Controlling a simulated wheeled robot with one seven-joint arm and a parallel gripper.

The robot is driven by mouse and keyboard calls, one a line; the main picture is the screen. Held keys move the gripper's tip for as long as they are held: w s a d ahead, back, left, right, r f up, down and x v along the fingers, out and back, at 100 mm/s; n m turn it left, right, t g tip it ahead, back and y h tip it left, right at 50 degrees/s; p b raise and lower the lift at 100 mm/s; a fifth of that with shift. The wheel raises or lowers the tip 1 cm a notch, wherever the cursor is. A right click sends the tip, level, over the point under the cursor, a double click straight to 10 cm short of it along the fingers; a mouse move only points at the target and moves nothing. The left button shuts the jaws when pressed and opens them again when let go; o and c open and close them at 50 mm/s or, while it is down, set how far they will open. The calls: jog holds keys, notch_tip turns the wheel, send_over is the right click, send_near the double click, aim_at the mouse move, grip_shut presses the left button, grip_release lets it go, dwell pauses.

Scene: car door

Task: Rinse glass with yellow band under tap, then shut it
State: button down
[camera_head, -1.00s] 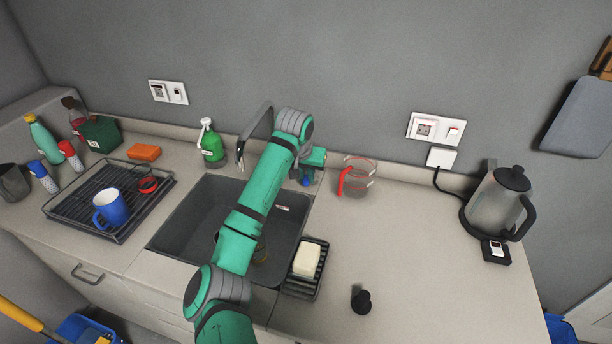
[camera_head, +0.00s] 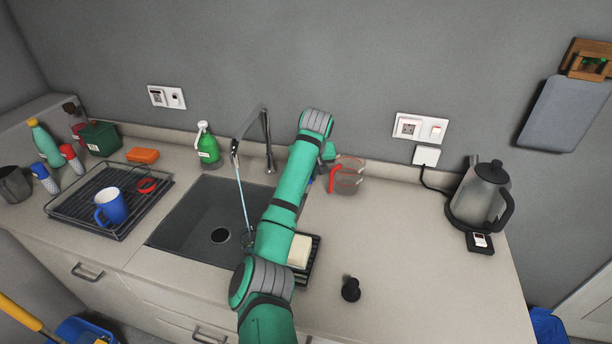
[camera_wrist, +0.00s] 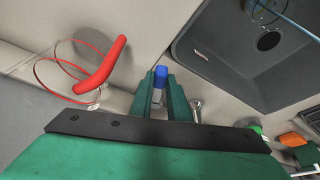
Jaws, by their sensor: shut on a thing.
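The tap (camera_head: 268,135) stands behind the sink, and a thin stream of water (camera_head: 242,195) falls from its spout. A small part of a clear vessel (camera_head: 248,239) shows at the foot of the stream, mostly hidden by my arm; I see no yellow band on it. My gripper (camera_wrist: 163,84) is shut on a small blue piece (camera_wrist: 160,75), seemingly the tap's handle, to the right of the tap. In the head view only a bit of blue (camera_head: 310,182) shows there beside my wrist.
The sink (camera_head: 195,225) has a round drain. A red-handled measuring jug (camera_head: 348,176) stands close to the right of my gripper. A soap dish (camera_head: 312,262) lies at the sink's right edge. A green soap bottle (camera_head: 208,148) stands left of the tap. The right counter is mostly clear.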

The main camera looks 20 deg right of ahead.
jog(key=shift+w+r, duration=0.15)
jog(key=c, duration=1.7)
grip_release()
jog(key=shift+a, duration=0.1)
jog(key=v, duration=1)
jog(key=shift+s+r, duration=0.3)
jog(key=shift+s, duration=0.05)
